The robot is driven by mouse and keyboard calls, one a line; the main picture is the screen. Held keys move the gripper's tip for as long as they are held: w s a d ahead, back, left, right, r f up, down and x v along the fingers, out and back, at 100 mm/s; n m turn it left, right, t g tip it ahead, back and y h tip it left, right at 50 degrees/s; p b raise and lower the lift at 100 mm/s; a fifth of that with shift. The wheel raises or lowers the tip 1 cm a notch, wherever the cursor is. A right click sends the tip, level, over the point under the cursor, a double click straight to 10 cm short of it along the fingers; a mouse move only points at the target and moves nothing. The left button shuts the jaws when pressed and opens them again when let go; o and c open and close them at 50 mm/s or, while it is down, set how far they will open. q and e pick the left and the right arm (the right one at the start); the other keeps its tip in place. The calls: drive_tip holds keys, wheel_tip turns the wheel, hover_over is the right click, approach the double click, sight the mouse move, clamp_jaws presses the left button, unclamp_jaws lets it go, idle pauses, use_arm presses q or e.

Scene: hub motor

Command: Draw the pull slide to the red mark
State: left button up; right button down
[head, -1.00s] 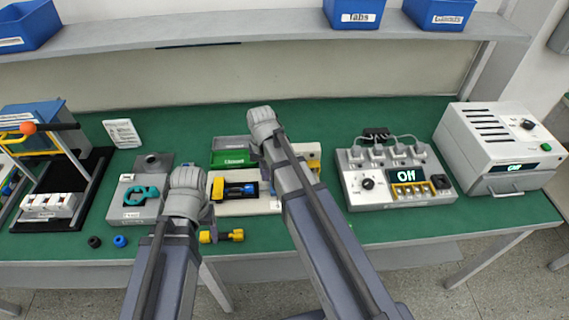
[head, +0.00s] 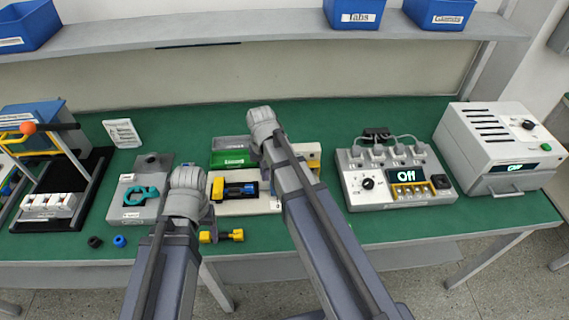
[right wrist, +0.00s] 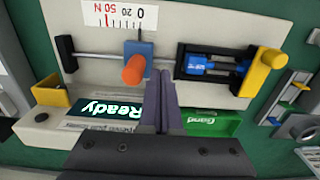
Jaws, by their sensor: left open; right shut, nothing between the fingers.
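The pull slide is a blue block (right wrist: 140,52) with an orange knob (right wrist: 134,70), on a metal rod in the right wrist view. In the head view my right arm hides the slide. My left gripper (head: 190,185) is open at the tester's left end, its fingers mostly hidden.
The tester's white base (head: 235,207) holds a blue-and-black part (right wrist: 212,65) beside a yellow-ended lever (right wrist: 265,66). Its display (right wrist: 108,112) reads Ready. A green bin (head: 232,158) stands behind. A yellow-black part (head: 220,236) lies in front. A grey fixture (head: 140,203) is left.

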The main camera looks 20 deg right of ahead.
sight(267, 190)
use_arm(q)
drive_tip(key=shift+f, duration=0.1)
use_arm(e)
drive_tip(key=shift+f, duration=0.1)
use_arm(q)
drive_tip(key=shift+f+b, duration=1.45)
drive_tip(key=shift+b, duration=0.1)
use_arm(e)
drive_tip(key=shift+f, duration=1.45)
drive_tip(key=shift+s+d, duration=0.25)
drive_tip(key=shift+d, duration=0.7)
drive_tip(key=shift+s+d, duration=0.3)
drive_tip(key=shift+d, duration=0.65)
drive_tip(key=shift+s+d, duration=0.25)
drive_tip(key=shift+d, duration=0.7)
drive_tip(key=shift+a, duration=0.15)
drive_tip(key=shift+w+a, duration=0.2)
drive_tip(key=shift+a, duration=0.45)
use_arm(q)
drive_tip(key=shift+r, duration=0.15)
use_arm(e)
drive_tip(key=shift+r, duration=0.15)
wheel_tip(267, 190, up, 8)
drive_tip(key=p, duration=0.8)
use_arm(q)
wheel_tip(267, 190, up, 8)
